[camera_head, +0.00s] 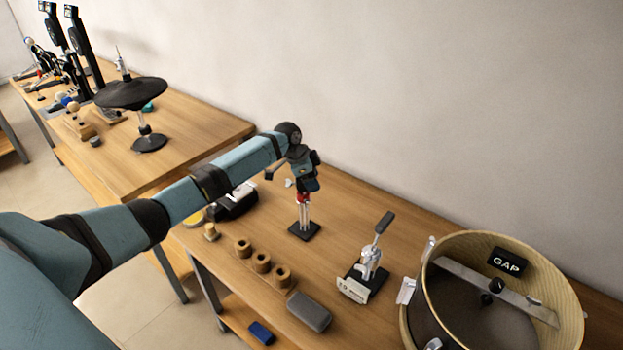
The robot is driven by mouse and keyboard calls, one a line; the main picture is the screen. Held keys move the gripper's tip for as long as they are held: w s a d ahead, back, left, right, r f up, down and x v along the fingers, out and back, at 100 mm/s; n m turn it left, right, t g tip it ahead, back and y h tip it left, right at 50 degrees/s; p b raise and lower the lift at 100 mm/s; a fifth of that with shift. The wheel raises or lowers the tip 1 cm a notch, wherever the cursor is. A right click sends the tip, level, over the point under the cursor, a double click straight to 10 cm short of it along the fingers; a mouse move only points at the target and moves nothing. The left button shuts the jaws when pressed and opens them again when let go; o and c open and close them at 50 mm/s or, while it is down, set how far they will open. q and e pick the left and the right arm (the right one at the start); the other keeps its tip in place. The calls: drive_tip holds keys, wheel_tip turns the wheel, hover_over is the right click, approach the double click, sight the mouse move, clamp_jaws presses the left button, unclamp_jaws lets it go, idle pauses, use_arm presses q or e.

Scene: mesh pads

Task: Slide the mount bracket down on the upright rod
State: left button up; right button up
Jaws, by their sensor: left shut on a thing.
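The upright rod (305,215) stands on a small dark square base (304,231) near the back middle of the near wooden table. A small red part, which looks like the mount bracket (302,197), sits around the upper part of the rod. My left gripper (302,190) comes down from above at the rod and is shut on this bracket. The gripper hides the rod's top and most of the bracket, and its fingers are too small to see clearly. My right gripper is not in view.
A lever clamp stand (369,262) and an open drum (440,290) stand to the right. Wooden rings (262,262) and a grey case (309,311) lie in front. A black item (236,204) is left of the rod. The wall is close behind.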

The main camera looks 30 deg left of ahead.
use_arm(q)
drive_tip(key=shift+s+d+f+g, duration=0.15)
drive_tip(key=shift+s+f, duration=0.1)
drive_tip(key=shift+f, duration=0.3)
drive_tip(key=shift+s+d+f+g, duration=0.1)
drive_tip(key=shift+s+f+g, duration=0.1)
drive_tip(key=shift+f, duration=0.3)
drive_tip(key=o, duration=1.1)
drive_tip(key=shift+a+r, duration=0.1)
drive_tip(key=shift+r, duration=0.2)
drive_tip(key=shift+w+b+v, duration=0.2)
drive_tip(key=shift+b+v, duration=1.05)
drive_tip(key=shift+v, duration=6.3)
